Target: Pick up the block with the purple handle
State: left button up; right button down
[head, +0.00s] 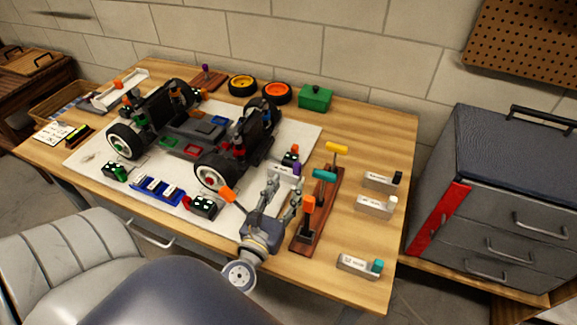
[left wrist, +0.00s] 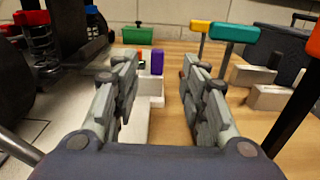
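The block with the purple handle is a white block (head: 284,172) near the middle right of the table in the head view, largely behind my left gripper. In the left wrist view its purple handle (left wrist: 157,61) stands upright on the white block (left wrist: 150,88), straight ahead between the fingers. My left gripper (head: 284,187) is open, its two fingers apart and pointing at the block. The fingers also show in the left wrist view (left wrist: 160,80), with nothing held between them. Whether they reach beside the block is hard to tell. My right gripper is not in view.
A wooden rack (head: 314,228) with yellow, teal and orange T-handle tools stands close to the right of my gripper. The partly built car (head: 200,130) is to the left. Several labelled white blocks (head: 375,205) lie at the right. A green box (head: 315,98) is at the back.

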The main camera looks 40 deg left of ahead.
aim_at(296, 166)
pick_arm(q)
jog(key=x, duration=0.4)
jog(key=shift+r, duration=0.1)
jog(key=x, duration=0.2)
jog(key=p+x, duration=0.1)
jog(key=x, duration=0.1)
jog(key=shift+w+a+r, duration=0.15)
jog(key=shift+w+a, duration=0.15)
jog(key=shift+w+a+p, duration=0.1)
jog(key=shift+w+p, duration=0.2)
jog(key=shift+w, duration=0.1)
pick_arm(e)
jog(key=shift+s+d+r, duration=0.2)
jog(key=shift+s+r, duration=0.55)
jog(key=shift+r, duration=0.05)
pick_arm(q)
grip_shut()
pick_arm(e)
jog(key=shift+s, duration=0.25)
